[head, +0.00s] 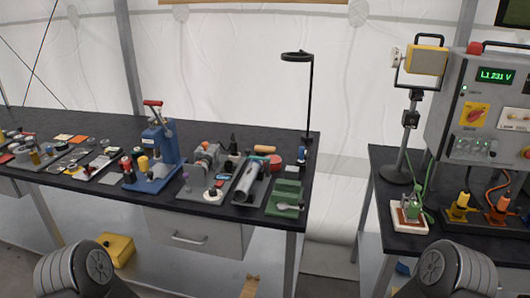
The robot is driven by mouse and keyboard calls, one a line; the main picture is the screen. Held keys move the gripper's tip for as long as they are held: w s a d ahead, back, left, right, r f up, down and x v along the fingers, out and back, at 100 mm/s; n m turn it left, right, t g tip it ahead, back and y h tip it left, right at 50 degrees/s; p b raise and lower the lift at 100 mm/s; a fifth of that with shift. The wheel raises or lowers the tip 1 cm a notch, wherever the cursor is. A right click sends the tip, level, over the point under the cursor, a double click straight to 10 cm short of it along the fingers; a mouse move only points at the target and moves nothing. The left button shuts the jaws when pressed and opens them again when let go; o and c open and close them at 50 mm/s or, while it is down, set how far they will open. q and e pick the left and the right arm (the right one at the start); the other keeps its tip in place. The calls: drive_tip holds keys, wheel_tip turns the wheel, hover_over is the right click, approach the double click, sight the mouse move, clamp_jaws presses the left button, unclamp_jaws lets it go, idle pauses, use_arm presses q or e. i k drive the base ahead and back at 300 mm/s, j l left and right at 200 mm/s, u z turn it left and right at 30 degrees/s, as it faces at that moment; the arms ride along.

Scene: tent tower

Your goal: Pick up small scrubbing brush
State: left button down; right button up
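I cannot clearly make out a small scrubbing brush; the small items on the long black workbench (60,120) are too small to tell apart. A tan rounded piece (265,149) lies toward the bench's right end, behind a grey trough-like device (247,181); I cannot tell whether it is a brush or a handle. Only dark rounded parts of my two arms show at the bottom left and bottom right, below and in front of the benches. Neither gripper's fingers are in view.
The workbench holds a blue press (155,153), a green tray (286,196) and a black lamp (308,95). A second bench (408,240) at right carries a control box (490,105) and work light (426,60). A gap separates the benches. A yellow box (118,250) sits below.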

sight(261, 149)
drive_tip(key=i, duration=0.8)
drive_tip(key=z, duration=1.65)
drive_tip(key=i+j, duration=0.05)
